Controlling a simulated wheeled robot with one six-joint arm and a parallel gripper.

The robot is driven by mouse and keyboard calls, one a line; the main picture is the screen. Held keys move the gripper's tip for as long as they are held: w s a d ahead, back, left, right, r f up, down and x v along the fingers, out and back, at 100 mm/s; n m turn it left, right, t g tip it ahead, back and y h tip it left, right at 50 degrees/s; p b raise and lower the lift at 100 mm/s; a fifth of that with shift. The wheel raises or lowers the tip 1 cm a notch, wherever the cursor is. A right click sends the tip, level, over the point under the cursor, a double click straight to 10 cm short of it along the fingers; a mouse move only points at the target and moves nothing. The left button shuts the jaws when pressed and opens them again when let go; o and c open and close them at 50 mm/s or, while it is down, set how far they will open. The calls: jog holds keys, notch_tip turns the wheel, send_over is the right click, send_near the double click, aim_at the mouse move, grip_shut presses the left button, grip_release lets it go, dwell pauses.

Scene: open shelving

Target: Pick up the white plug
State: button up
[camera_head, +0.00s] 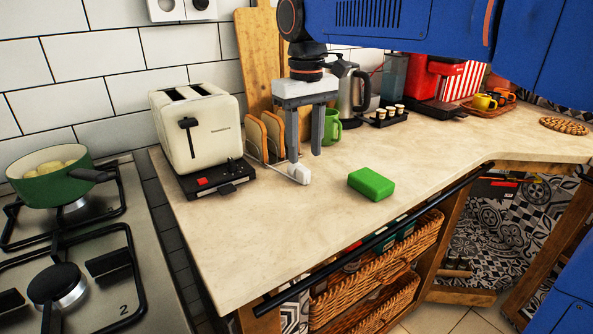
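The white plug (299,174) lies on the pale countertop, to the right of the cream toaster (198,135). A short pale length, likely its cord, runs from it back toward the toaster and toast rack. My gripper (304,156) points down just above and behind the plug in the picture. Its two grey fingers are apart with nothing visible between them. The left fingertip appears close to the plug; I cannot tell whether they touch.
A toast rack with bread (266,138), cutting boards (258,60), green mug (331,127) and kettle (351,95) stand close around my gripper. A green sponge (371,184) lies to the right. The front countertop is clear; a stove (150,262) is left.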

aim_at(302, 168)
jog(key=shift+s+a+f, duration=0.1)
jog(key=shift+a+f, duration=0.05)
jog(key=shift+f, duration=1.2)
jog(key=shift+a+f, duration=0.15)
jog(key=shift+f, duration=1.15)
grip_shut()
